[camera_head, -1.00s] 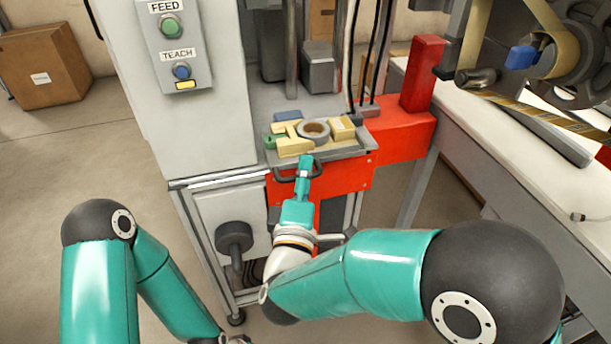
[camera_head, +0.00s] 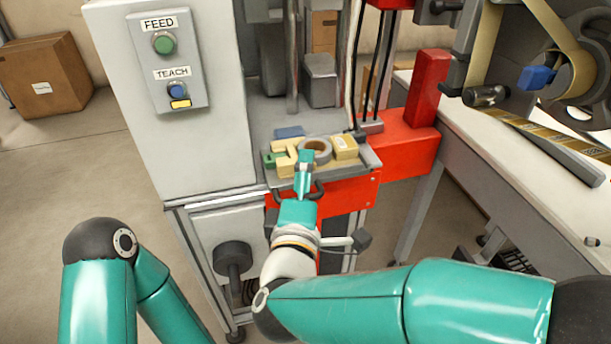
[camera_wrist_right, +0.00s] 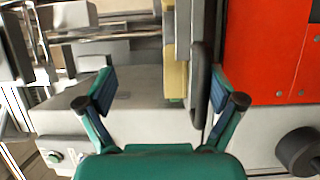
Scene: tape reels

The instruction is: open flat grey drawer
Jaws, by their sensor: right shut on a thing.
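The flat grey drawer (camera_head: 369,159) sits above a red front panel (camera_head: 345,192) in the head view. It holds yellow blocks, a tape reel (camera_head: 316,147) and small green and blue pieces. Its dark handle (camera_head: 319,191) is at the front and also shows as a dark bar in the right wrist view (camera_wrist_right: 199,85). My right gripper (camera_head: 304,161) is at the handle, its fingers on both sides of the bar, shut on it. It partly hides the handle and drawer front. Of my left arm, only links show; its gripper is out of view.
A grey cabinet with FEED and TEACH buttons (camera_head: 168,62) stands left of the drawer. A red bracket (camera_head: 428,90) and a white workbench (camera_head: 540,185) are on the right. A cardboard box (camera_head: 45,75) is on the floor at far left.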

